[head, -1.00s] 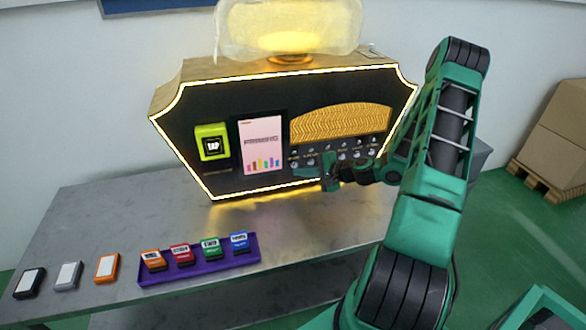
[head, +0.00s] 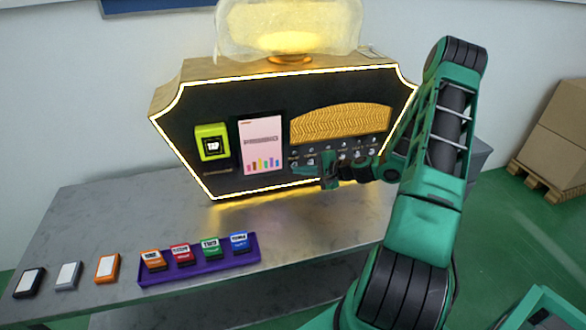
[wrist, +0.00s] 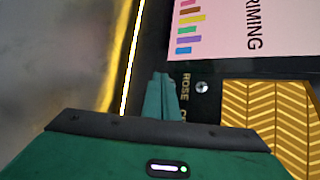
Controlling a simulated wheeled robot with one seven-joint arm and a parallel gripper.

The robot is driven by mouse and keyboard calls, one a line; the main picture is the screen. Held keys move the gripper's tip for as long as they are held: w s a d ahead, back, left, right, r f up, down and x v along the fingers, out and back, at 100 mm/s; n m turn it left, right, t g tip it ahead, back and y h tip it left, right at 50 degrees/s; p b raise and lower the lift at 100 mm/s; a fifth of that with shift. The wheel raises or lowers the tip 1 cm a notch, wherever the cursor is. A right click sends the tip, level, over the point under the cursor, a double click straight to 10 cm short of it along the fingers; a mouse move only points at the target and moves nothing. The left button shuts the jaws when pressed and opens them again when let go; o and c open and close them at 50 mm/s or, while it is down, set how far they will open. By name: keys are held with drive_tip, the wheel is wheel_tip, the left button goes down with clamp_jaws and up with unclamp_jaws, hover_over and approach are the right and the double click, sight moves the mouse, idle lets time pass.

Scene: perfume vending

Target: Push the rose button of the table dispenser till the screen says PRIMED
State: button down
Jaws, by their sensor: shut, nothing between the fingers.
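The table dispenser (head: 220,182) stands on the bench, with a lit edge and a dark front. Its pink screen (head: 262,144) has coloured bars. In the wrist view the screen (wrist: 250,25) text ends in "RIMING", consistent with PRIMING. My gripper (head: 308,168) is shut and empty, its fingertips at the lower button row right of the screen. In the wrist view the shut fingertips (wrist: 162,78) lie right beside the ROSE label (wrist: 186,92). The rose button seems hidden behind them; how far it is pressed does not show. A small silver round (wrist: 202,87) sits above the label.
A purple tray (head: 200,272) with several coloured cartridges lies on the metal bench (head: 90,215), with an orange (head: 107,268), a grey and a black one to its left. A yellow-green TAP reader (head: 212,143) is left of the screen. Boxes (head: 560,135) stand far right.

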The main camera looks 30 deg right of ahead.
drive_tip(key=shift+w+d, duration=0.1)
drive_tip(key=shift+w, duration=0.25)
idle(0.4)
drive_tip(key=shift+s, duration=0.1)
drive_tip(key=shift+s+a, duration=0.25)
drive_tip(key=shift+s, duration=0.5)
drive_tip(key=shift+s+a, duration=0.25)
drive_tip(key=shift+s, duration=0.55)
drive_tip(key=shift+s+a, duration=0.2)
drive_tip(key=shift+s, duration=0.6)
drive_tip(key=shift+s+a, duration=0.25)
drive_tip(key=shift+s, duration=0.55)
